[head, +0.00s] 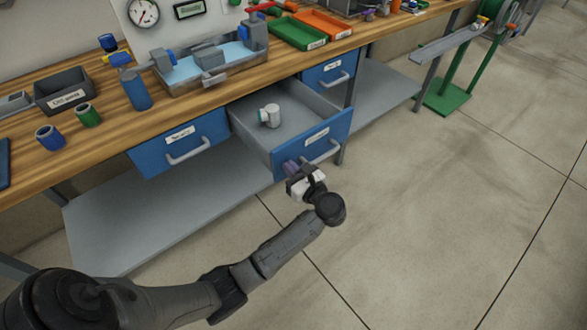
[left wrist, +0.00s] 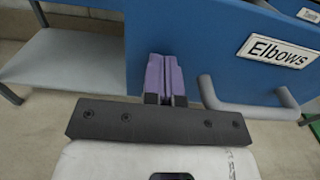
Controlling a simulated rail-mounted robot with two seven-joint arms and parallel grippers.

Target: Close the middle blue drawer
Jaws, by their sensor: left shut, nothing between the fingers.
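The middle blue drawer (head: 313,142) is pulled out from under the wooden bench, with its grey inside showing. A white fitting with a greenish end (head: 270,115) lies in it. In the left wrist view the drawer front (left wrist: 190,40) carries an "Elbows" label (left wrist: 278,51) and a grey bar handle (left wrist: 250,108). My left gripper (head: 291,167) is shut and empty at the lower left part of the drawer front, left of the handle. Its purple fingertips (left wrist: 165,76) are right before the front; whether they touch it I cannot tell. My right gripper is not in view.
Shut blue drawers stand left (head: 180,143) and right (head: 328,72) of the middle one. A grey lower shelf (head: 160,210) runs beneath. The bench top (head: 110,120) holds bins, cups and a tray.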

